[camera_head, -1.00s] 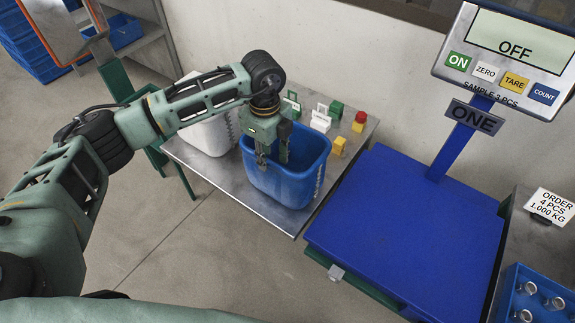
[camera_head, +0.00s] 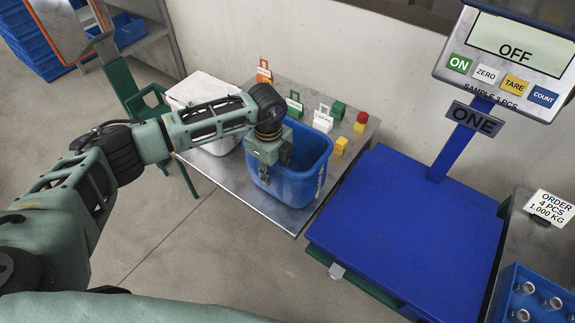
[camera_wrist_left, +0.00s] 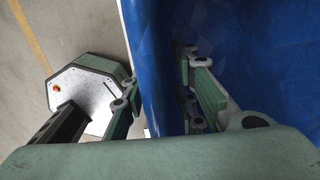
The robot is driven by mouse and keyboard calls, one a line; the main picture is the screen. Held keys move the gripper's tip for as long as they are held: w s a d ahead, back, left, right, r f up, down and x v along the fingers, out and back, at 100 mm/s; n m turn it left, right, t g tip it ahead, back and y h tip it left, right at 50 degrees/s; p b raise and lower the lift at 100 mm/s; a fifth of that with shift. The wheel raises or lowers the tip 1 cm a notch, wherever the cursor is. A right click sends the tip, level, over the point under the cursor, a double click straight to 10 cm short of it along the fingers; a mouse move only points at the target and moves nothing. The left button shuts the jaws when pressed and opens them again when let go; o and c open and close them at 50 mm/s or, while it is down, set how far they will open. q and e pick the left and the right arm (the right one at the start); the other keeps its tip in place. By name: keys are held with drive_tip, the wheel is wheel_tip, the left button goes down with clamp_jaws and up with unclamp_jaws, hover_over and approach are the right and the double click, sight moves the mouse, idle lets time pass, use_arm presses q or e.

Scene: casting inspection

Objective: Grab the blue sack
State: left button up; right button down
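The blue sack (camera_head: 295,188), an open-topped blue container, stands upright on the metal table. My left gripper (camera_head: 272,166) is over its near left rim, pointing down. In the left wrist view, the sack's wall (camera_wrist_left: 155,75) runs between the two fingers of the left gripper (camera_wrist_left: 160,100). One finger is outside the sack and the other is inside it. The fingers are apart, with a gap beside the wall, so the gripper is open. The lower finger parts are partly hidden in the head view. My right gripper is not in view.
A white sack (camera_head: 203,92) stands just left, partly behind my arm. Small tags and coloured blocks (camera_head: 341,145) lie behind and right of the blue sack. A blue scale platform (camera_head: 405,230) is to the right. A blue crate (camera_head: 520,300) is at the lower right.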

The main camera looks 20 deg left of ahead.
use_arm(q)
clamp_jaws()
drive_tip(key=shift+r, duration=0.2)
idle(0.4)
